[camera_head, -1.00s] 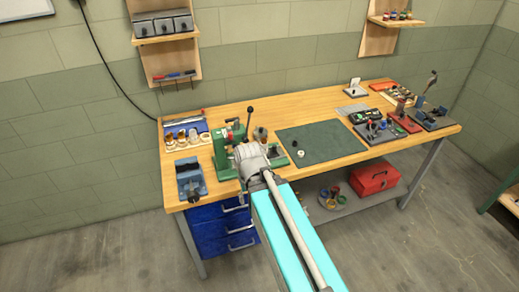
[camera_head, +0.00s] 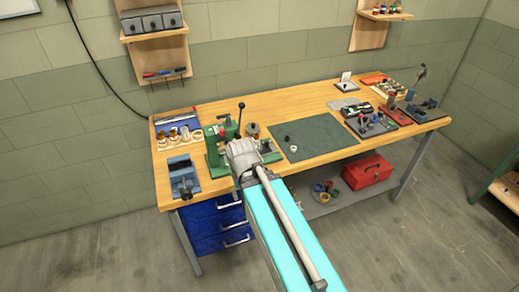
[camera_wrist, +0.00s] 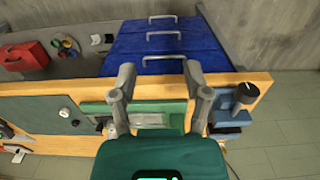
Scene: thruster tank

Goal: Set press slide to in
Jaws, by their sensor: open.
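The green press (camera_head: 216,148) stands near the front left of the bench, with an upright lever ending in a black knob. My gripper (camera_wrist: 159,72) is open, its two grey fingers apart with nothing visible between their tips. In the head view, my wrist covers the press's front right part. I cannot tell the press slide apart clearly or see its position. No contact is visible.
A blue vise (camera_head: 183,176) stands left of the press, and a dark green mat (camera_head: 312,138) lies to its right. Blue drawers (camera_head: 222,226) are under the bench (camera_head: 164,190). A red toolbox (camera_head: 367,172) sits on the lower shelf.

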